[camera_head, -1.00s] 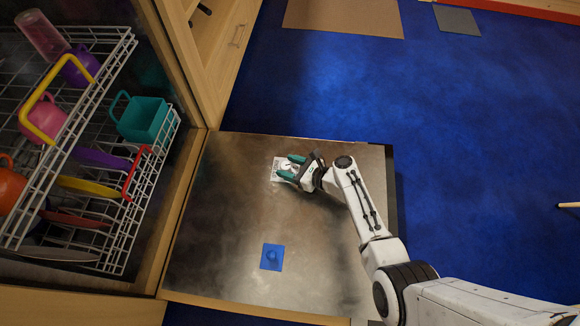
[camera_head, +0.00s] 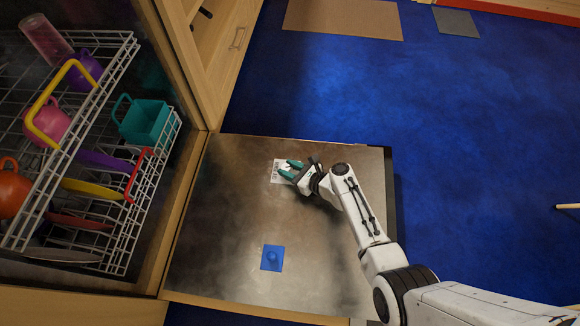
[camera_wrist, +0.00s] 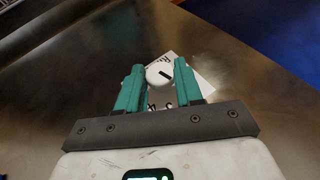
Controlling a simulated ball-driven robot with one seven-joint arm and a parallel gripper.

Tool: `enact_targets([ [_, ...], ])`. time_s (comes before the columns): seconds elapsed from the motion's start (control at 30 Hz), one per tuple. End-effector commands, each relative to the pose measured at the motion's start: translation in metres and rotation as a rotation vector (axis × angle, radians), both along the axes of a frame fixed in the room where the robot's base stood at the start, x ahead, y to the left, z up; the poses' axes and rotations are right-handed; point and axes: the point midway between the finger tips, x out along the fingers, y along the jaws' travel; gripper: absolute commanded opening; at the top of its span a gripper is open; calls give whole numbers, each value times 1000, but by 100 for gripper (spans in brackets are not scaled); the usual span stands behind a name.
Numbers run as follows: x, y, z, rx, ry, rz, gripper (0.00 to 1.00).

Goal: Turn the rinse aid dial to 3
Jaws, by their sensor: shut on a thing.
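The rinse aid dial (camera_wrist: 159,74) is a round white knob with a dark pointer line, on a white printed label (camera_wrist: 183,72) fixed to the open dishwasher door (camera_head: 225,210). In the wrist view its line slants up to the right. My gripper (camera_wrist: 158,78) has teal fingers, one on each side of the dial, shut on it. The label's marks are mostly hidden by the fingers and too small to read, so I cannot tell which number the line points at. In the head view, the label (camera_head: 277,171) shows beside my gripper (camera_head: 291,169).
A blue square (camera_head: 272,258) with a small raised part lies lower on the door. Racks (camera_head: 130,215) with cups, plates and a teal basket (camera_head: 143,121) stand at the left. The rest of the door is bare, with blue floor (camera_head: 470,120) beyond.

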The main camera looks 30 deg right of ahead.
Motion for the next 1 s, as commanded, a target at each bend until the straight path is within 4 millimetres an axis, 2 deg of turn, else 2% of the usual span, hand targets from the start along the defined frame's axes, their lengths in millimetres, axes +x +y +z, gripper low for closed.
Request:
enact_targets([
  [0.6, -1, 10, -1, -10, -15, -451, 5],
  [1.0, 0, 11, 1, -12, -18, -593, 5],
])
